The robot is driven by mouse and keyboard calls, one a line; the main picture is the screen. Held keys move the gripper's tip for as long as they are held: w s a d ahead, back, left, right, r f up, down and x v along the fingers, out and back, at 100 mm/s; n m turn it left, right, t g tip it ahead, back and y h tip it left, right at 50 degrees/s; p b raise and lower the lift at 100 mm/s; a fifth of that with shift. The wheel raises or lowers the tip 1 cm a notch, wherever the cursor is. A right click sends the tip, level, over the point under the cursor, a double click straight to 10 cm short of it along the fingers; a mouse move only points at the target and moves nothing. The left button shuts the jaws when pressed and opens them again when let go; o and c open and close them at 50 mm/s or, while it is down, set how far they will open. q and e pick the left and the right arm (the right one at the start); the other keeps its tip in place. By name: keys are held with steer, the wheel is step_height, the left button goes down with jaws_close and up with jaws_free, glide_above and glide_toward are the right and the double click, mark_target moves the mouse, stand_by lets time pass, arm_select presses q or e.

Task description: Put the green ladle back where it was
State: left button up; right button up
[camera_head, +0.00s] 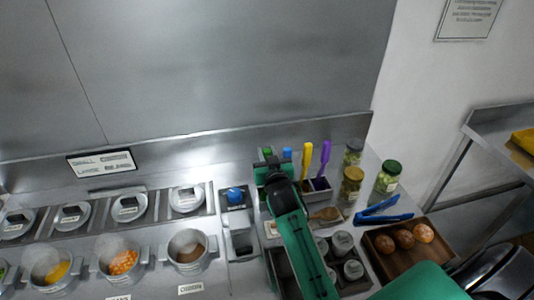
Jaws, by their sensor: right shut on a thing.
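My right gripper (272,171), on a green and black arm, reaches in from the lower right to the back of the counter. A small green end (267,152), which looks like the green ladle's handle, shows just past the jaws. The gripper is shut on it, and the arm hides the rest of the ladle. A blue handle end (287,153) shows close beside it. A yellow handle (307,157) and a purple handle (325,157) stand upright to the right, in a small metal holder (316,195). Whether the ladle touches a holder is hidden. My left gripper is out of view.
A wooden tray (392,268) holds brown round items. A blue-topped item (235,196) stands left of my arm. Metal pots (188,252) line the left, before a steel back wall (220,70).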

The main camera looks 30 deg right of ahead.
steer(key=o, duration=1)
steer(key=shift+r, duration=0.1)
steer(key=b+v, duration=0.3)
steer(key=v, duration=0.9)
steer(key=shift+b, duration=0.4)
